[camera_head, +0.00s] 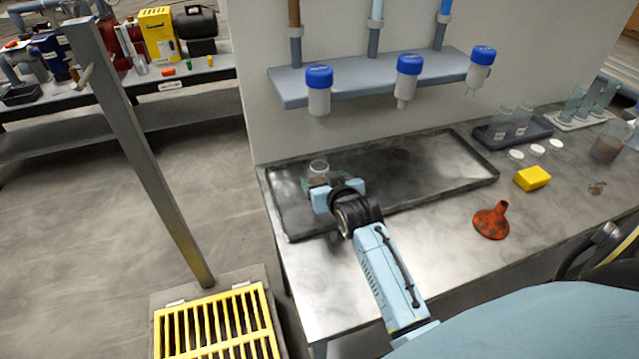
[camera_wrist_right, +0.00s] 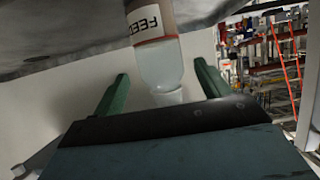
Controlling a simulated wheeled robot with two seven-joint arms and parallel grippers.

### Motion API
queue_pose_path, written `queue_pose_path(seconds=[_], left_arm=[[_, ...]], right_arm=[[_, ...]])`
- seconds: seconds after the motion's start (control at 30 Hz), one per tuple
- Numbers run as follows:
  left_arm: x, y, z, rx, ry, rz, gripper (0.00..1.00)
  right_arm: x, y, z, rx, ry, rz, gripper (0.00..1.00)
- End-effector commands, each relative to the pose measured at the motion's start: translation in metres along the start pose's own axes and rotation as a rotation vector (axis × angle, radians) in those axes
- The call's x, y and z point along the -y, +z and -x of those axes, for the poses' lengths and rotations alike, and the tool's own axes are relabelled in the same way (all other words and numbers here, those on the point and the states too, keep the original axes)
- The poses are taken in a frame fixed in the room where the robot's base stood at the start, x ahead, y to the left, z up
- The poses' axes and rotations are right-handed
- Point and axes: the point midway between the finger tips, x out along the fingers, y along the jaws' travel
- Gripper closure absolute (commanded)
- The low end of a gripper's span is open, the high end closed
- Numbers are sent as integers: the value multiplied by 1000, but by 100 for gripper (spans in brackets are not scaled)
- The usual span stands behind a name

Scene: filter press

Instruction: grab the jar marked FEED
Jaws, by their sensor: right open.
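A clear jar (camera_head: 318,168) stands upright on the dark tray (camera_head: 450,186), near its left end. In the right wrist view the jar (camera_wrist_right: 163,62) carries a white label reading FEED, partly cut off by the top edge, with brownish contents at that end. My right gripper (camera_head: 320,186) is open at the jar. Its two green fingers (camera_wrist_right: 160,92) show on either side of the jar, with a gap at each side. The jar's lower part is hidden behind the gripper in the head view. My left gripper is out of view.
A shelf (camera_head: 420,75) above the tray holds three blue-capped bottles with spouts; one bottle (camera_head: 318,92) hangs above the jar. An orange funnel (camera_head: 491,221), a yellow block (camera_head: 532,178) and several jars stand to the right. The tray's middle is clear.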

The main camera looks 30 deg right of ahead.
Motion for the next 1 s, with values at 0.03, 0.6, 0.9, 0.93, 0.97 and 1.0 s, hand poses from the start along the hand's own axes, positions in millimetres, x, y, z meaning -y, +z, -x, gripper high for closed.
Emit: queue_pose_path(seconds=[0.03,0.6,0.9,0.93,0.97,1.0], left_arm=[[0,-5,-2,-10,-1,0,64],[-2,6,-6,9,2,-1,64],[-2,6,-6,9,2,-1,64],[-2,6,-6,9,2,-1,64],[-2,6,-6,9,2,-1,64],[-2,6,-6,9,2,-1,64]], right_arm=[[0,0,-8,-1,0,0,24],[1,0,-40,0,0,1,28],[1,0,-40,0,0,1,67],[1,0,-40,0,0,1,71],[1,0,-39,0,0,1,75],[1,-1,-39,-2,0,1,80]])
